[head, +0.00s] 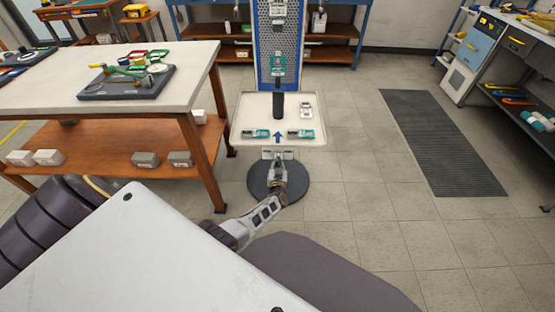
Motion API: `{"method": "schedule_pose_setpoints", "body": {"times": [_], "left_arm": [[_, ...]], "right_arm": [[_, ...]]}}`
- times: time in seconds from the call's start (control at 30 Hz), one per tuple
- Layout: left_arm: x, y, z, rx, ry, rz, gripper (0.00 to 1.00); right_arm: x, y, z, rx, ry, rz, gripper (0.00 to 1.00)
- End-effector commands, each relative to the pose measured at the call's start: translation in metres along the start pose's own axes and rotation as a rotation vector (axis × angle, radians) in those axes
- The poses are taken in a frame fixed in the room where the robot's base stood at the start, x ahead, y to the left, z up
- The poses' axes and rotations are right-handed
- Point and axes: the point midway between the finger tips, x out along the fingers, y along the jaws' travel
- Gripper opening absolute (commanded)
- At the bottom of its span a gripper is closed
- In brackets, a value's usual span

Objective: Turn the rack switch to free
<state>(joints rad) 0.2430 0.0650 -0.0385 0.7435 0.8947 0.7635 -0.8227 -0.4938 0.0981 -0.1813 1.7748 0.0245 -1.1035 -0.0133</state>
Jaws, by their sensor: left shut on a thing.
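The rack is a white tray (249,107) on a stand with a blue perforated back panel (264,45). The small pale plate of the rack switch (267,154) shows just below the tray's front edge, in the middle. My left gripper (277,164) is at this plate, shut on the switch. Its fingers hide most of the switch, so I cannot tell which setting it is at. My right gripper is not in view.
Green-and-white parts (255,133), a blue arrow (278,137) and a dark post (278,104) are on the tray. A white-topped workbench (55,68) stands close on the left. The floor right of the stand is free up to a dark mat (440,140).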

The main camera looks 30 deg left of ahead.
Motion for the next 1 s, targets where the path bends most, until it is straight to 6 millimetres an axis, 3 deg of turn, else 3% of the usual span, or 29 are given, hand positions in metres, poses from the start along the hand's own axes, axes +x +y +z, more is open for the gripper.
{"method": "schedule_pose_setpoints", "body": {"times": [0.5, 1.0], "left_arm": [[-0.002, 0.001, 0.001, 0.399, -0.005, 0.003, 0.0], [-0.001, 0.0, 0.001, 0.619, -0.003, 0.002, 0.0]], "right_arm": [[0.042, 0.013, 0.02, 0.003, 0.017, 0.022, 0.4], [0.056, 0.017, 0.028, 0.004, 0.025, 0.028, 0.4]]}}
